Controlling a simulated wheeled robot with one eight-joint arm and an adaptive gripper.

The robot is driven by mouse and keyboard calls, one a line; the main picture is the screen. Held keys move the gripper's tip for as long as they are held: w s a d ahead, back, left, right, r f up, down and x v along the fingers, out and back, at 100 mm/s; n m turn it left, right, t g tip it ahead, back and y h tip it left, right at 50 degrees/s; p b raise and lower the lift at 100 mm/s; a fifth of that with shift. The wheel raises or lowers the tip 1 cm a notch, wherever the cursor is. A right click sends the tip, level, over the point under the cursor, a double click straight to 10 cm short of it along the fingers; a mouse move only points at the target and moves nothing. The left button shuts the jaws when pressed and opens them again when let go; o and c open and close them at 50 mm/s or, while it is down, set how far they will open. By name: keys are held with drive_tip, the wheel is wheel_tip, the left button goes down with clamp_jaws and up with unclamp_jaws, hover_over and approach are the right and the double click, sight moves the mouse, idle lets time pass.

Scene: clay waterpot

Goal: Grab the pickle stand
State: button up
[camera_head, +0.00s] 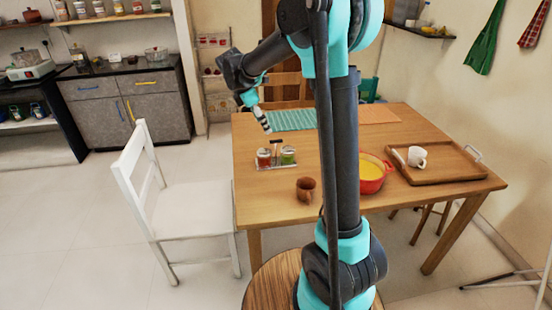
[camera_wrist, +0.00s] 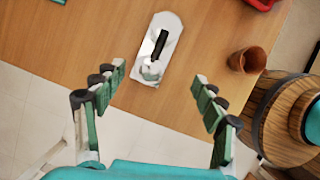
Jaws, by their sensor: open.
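The pickle stand (camera_head: 277,160) is on the wooden table near its left side. It holds a red jar and a green jar, with a dark upright handle behind them. In the wrist view the stand (camera_wrist: 170,24) is a pale oblong tray with a dark handle, above the gap between my fingers; its jars are not clear there. My gripper (camera_head: 266,122) is open and empty, above the table and behind the stand in the head view. In the wrist view its fingers (camera_wrist: 161,77) are spread wide, apart from the stand.
A brown clay cup (camera_head: 306,189) stands right of the stand on the table (camera_head: 262,205). Farther right are a red pot (camera_head: 373,184) of yellow food and a wooden tray (camera_head: 440,175) with a white mug. A green mat (camera_head: 293,119) lies behind. A white chair (camera_head: 185,205) stands left.

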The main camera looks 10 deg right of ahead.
sight(273, 142)
drive_tip(key=x, duration=1.1)
drive_tip(key=shift+d+f, duration=0.1)
drive_tip(key=shift+f, duration=0.05)
drive_tip(key=shift+s+d+x, duration=0.1)
drive_tip(key=shift+x, duration=1.35)
drive_tip(key=shift+s+d+x, duration=0.1)
drive_tip(key=shift+s+x, duration=0.05)
drive_tip(key=shift+x, duration=1.25)
drive_tip(key=shift+c, duration=0.3)
clamp_jaws()
drive_tip(key=shift+d, duration=0.1)
